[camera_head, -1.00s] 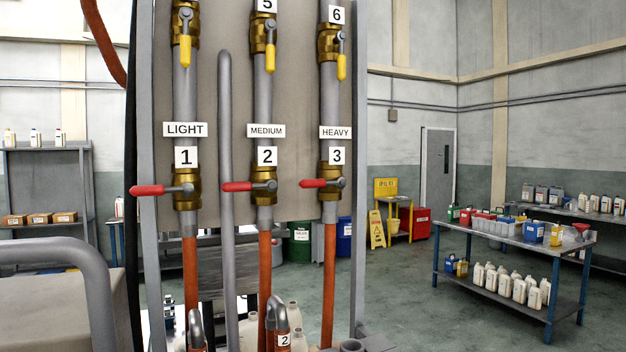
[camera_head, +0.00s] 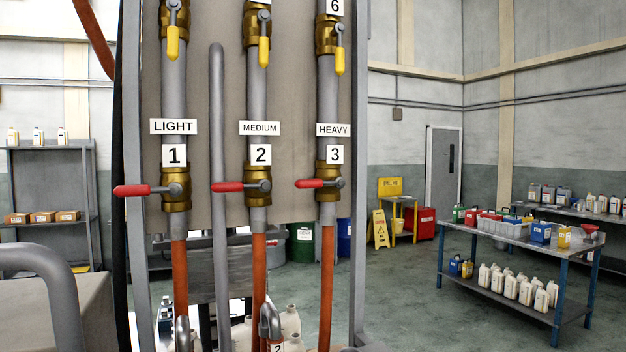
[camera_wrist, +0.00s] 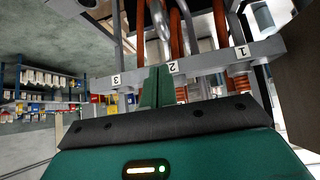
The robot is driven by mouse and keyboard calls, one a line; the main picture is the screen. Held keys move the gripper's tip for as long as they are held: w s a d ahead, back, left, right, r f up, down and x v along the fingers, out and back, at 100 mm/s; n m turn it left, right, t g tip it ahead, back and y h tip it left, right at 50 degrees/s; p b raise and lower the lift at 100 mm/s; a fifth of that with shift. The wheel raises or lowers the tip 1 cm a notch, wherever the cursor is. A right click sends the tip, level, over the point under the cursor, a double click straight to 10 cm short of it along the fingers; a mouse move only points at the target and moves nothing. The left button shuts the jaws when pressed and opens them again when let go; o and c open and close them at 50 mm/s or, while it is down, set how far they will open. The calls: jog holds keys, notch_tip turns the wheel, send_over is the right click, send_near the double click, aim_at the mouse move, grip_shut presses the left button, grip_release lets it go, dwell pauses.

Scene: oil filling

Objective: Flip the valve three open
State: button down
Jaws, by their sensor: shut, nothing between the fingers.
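Valve three (camera_head: 327,190) is a brass valve on the right-hand pipe, below the HEAVY and 3 labels in the head view. Its red handle (camera_head: 311,183) points left, level and across the upright pipe. The yellow handle (camera_head: 340,61) above it, under label 6, hangs straight down. My gripper (camera_wrist: 157,86) shows only in the wrist view. Its green fingers are shut together with nothing between them. They point toward a grey rail (camera_wrist: 203,64) with plates 3, 2 and 1. The red valve handles cannot be made out in the wrist view.
Valve one (camera_head: 176,189) and valve two (camera_head: 257,186) stand to the left, red handles also level. A grey upright pipe (camera_head: 218,130) rises between them. Orange hoses (camera_head: 327,285) run down below. A workbench (camera_head: 520,238) with bottles stands right, with open floor before it.

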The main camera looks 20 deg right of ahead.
jog(key=w+d+r+m+t+h, duration=0.15)
jog(key=w+d+r+t, duration=0.3)
jog(key=w+r, duration=0.5)
jog(key=w+d+r+n+t, duration=0.1)
jog(key=w+r+t, duration=0.1)
jog(key=r, duration=0.6)
jog(key=w+d+r+t+y, duration=0.1)
jog(key=w+d+r+t, duration=0.1)
jog(key=r+t, duration=0.3)
jog(key=w+d+r+n+t+y, duration=0.1)
jog(key=r+t, duration=0.3)
jog(key=r, duration=0.7)
jog(key=shift+w+d+r+n, duration=0.2)
jog(key=shift+w+d+n, duration=0.15)
jog(key=shift+w+d, duration=0.35)
jog(key=shift+w+a+y, duration=0.15)
jog(key=shift+w+y, duration=0.05)
jog(key=shift+y, duration=0.05)
notch_tip(320, 180, up, 5)
send_over(320, 183)
jog(key=s+a, duration=0.2)
jog(key=a, duration=0.1)
jog(key=shift+w+d+f, duration=0.1)
jog(key=shift+d+f, duration=0.1)
jog(key=shift+f, duration=1.75)
